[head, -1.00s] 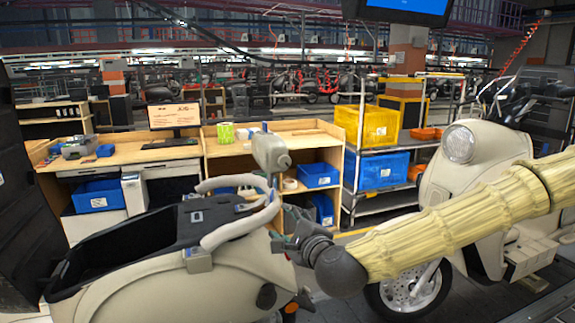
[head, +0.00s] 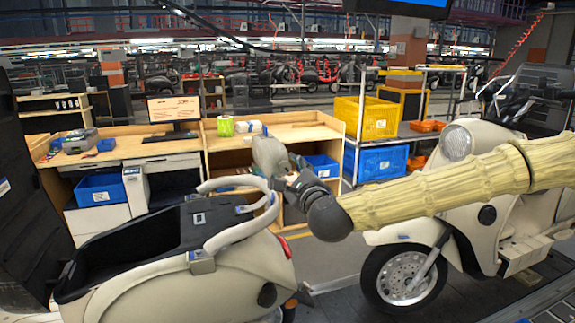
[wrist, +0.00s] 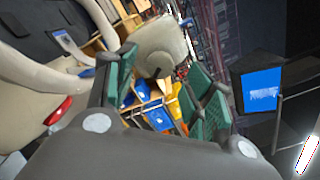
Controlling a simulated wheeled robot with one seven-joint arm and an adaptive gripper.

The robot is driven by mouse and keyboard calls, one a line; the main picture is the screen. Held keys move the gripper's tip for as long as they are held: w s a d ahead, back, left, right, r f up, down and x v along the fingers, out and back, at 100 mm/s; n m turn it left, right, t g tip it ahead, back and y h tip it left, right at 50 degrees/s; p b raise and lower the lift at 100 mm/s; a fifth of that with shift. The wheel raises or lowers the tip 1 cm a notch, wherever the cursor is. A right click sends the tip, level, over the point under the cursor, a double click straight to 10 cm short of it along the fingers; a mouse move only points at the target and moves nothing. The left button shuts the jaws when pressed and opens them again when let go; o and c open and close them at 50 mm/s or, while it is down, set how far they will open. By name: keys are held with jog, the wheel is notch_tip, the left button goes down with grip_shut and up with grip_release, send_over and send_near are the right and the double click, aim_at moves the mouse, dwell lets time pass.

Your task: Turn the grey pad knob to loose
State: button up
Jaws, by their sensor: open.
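The grey pad (head: 268,156) stands upright above the rear of the near cream scooter (head: 245,272), by its curved grab rail. In the wrist view the pad (wrist: 160,42) shows between and beyond my fingers, with a small round feature, apparently its knob (wrist: 160,72), facing me. My gripper (head: 290,176) is just right of the pad in the head view and hides the knob there. In the wrist view my gripper (wrist: 162,85) has its two green-padded fingers spread, one on each side of the knob, with nothing held. I cannot tell if they touch it.
The grab rail (head: 240,232) runs close below the pad. A second cream scooter (head: 455,200) stands to the right, under my arm. Wooden benches (head: 260,135) and a rack with a yellow bin (head: 366,118) and blue bin (head: 376,163) are behind.

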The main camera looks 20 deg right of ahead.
aim_at(285, 167)
jog(key=shift+w+p, duration=0.35)
jog(key=shift+w, duration=0.95)
jog(key=c, duration=1)
jog(key=shift+c, duration=0.2)
jog(key=shift+f+n+b, duration=0.1)
jog(key=shift+n+b, duration=0.2)
jog(key=shift+n, duration=0.1)
jog(key=n+b, duration=0.2)
jog(key=n, duration=0.2)
jog(key=shift+n+b, duration=0.3)
jog(key=n+b, duration=0.2)
jog(key=n, duration=0.3)
jog(key=shift+n, duration=0.3)
